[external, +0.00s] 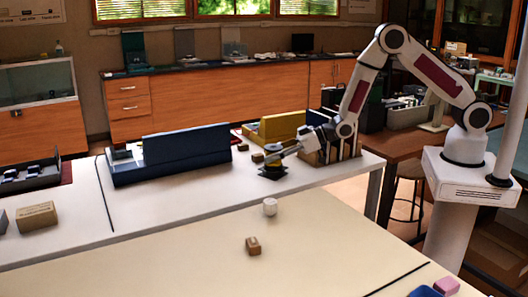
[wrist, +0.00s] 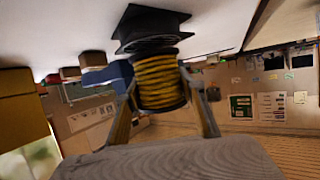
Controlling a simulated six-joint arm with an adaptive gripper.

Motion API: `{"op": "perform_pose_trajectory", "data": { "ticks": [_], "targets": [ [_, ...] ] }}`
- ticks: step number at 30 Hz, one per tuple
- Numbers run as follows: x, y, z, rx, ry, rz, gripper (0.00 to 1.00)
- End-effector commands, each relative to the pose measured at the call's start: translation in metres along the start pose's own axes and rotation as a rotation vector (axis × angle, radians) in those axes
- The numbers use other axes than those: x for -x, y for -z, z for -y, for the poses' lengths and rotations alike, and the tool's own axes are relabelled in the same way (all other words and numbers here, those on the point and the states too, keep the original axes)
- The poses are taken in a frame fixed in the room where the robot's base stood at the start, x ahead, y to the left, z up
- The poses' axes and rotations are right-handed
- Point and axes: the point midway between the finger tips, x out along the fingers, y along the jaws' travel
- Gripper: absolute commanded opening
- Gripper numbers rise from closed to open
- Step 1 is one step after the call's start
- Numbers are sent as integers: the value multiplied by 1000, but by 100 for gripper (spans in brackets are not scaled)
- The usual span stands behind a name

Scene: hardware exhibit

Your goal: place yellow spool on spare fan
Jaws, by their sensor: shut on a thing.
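My gripper (external: 276,155) reaches in from the right over the white table. In the wrist view, which looks upside down, my gripper (wrist: 160,86) is shut on the yellow spool (wrist: 158,72), one finger on each side of its yellow winding. The black spare fan (wrist: 148,22) is directly beyond the spool's dark end. The spare fan (external: 271,172) lies flat on the table in the external view. The spool is upright, over the fan and very close to it. I cannot tell whether they touch. In the external view the spool is small and partly hidden by my gripper.
A blue bin (external: 185,155) stands left of the fan, and a yellow bin (external: 282,128) stands behind it. A wooden rack (external: 335,150) is close on the right. A white roll (external: 270,207) and a brown block (external: 253,246) are in front, with clear surface around them.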

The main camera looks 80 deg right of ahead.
Motion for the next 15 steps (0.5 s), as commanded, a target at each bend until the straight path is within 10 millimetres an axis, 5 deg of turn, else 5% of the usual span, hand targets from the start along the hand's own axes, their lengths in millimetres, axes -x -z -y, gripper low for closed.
{"op": "perform_pose_trajectory", "data": {
  "ticks": [15],
  "targets": [
    [-4,-8,0,0,0,-5,5]
  ]
}}
